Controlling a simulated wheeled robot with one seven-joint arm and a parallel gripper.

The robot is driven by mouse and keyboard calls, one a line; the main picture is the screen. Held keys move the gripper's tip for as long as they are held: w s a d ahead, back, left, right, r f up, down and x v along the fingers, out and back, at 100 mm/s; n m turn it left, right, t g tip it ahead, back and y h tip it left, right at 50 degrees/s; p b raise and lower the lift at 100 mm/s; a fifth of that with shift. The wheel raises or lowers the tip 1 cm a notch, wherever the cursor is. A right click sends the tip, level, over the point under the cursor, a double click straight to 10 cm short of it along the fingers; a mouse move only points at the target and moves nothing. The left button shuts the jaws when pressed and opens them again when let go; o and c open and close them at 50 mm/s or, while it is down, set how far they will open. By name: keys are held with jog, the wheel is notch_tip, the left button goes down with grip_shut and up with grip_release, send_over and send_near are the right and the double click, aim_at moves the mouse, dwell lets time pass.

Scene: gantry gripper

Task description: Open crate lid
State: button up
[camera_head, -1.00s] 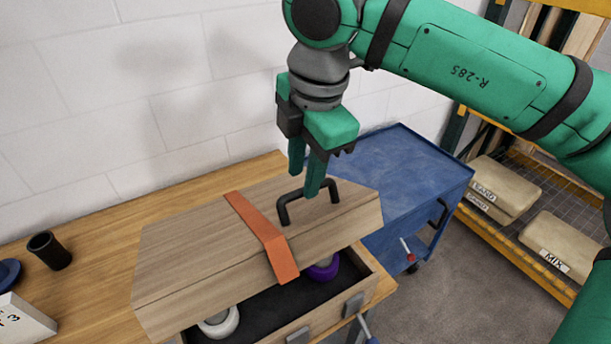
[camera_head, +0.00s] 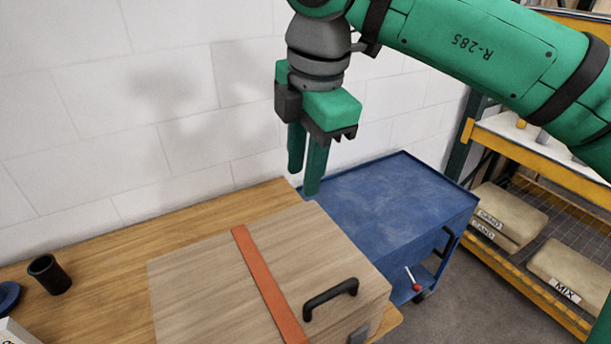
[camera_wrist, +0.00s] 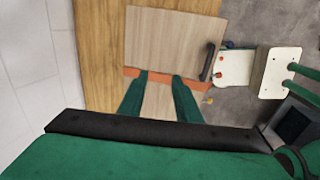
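The wooden crate's lid (camera_head: 215,270) lies down over the crate in the head view, and the contents are hidden. An orange strap (camera_head: 262,283) runs across the lid. The black handle (camera_head: 330,296) is near the lid's front edge. My gripper (camera_head: 303,182) hangs above the back part of the crate, behind and above the handle, with its fingers apart and nothing between them. In the wrist view my fingers (camera_wrist: 160,75) point at the lid (camera_wrist: 170,38) over the strap, and the handle (camera_wrist: 208,62) lies to their right, apart from them.
The crate sits on a wooden bench (camera_head: 100,258) against a white block wall. A black cup (camera_head: 49,274) stands at the left. A blue cart (camera_head: 385,205) is right behind the crate. A yellow rack with labelled bags (camera_head: 508,215) stands further right.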

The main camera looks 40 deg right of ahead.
jog(key=shift+w+d+r, duration=0.1)
jog(key=shift+w+r, duration=0.1)
jog(key=shift+r, duration=0.65)
jog(key=shift+w+r, duration=0.15)
jog(key=shift+r, duration=0.65)
jog(key=shift+w+d+r, duration=0.1)
jog(key=shift+w+r, duration=0.1)
jog(key=shift+r, duration=0.65)
